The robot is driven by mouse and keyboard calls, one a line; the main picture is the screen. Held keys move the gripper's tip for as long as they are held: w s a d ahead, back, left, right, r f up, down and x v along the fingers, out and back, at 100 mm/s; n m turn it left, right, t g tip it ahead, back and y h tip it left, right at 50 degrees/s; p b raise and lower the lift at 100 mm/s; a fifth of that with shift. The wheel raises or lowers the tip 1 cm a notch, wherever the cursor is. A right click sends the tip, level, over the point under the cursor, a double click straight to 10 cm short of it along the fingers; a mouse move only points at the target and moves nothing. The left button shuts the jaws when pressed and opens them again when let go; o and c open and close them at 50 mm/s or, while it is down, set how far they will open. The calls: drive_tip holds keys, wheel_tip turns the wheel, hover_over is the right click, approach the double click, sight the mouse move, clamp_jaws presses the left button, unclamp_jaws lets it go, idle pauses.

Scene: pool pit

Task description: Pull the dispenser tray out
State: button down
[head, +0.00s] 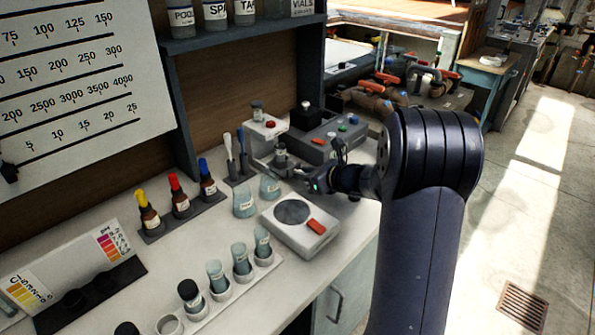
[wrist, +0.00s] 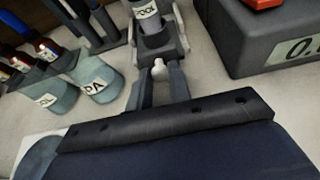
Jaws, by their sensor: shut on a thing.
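The dispenser (head: 268,128) is a pale box with a red button and a small bottle on top, near the back of the bench. Its grey tray (head: 265,170) reaches out at the front and carries a small labelled vial (head: 280,157). In the wrist view the vial (wrist: 148,18) stands upright on the tray (wrist: 180,38). My gripper (wrist: 158,85) has its two fingers on either side of a small white knob (wrist: 158,68) at the tray's front, and is shut on it. In the head view my gripper (head: 303,178) is at the tray's front, partly hidden by my wrist.
A grey console (head: 327,138) stands right of the dispenser. Two glass beakers (head: 244,202) and a scale (head: 299,228) with a red button are close in front. Dropper bottles (head: 175,195) stand left, and tubes in a rack (head: 240,262) in front.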

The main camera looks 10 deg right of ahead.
drive_tip(key=s+d, duration=0.2)
drive_tip(key=s, duration=0.1)
drive_tip(key=s+d, duration=0.1)
drive_tip(key=shift+s, duration=0.2)
drive_tip(key=c, duration=1.3)
unclamp_jaws()
drive_tip(key=shift+a, duration=0.1)
drive_tip(key=v, duration=1)
drive_tip(key=shift+s+d+r, duration=0.1)
drive_tip(key=shift+s+d, duration=0.15)
drive_tip(key=x, duration=1.1)
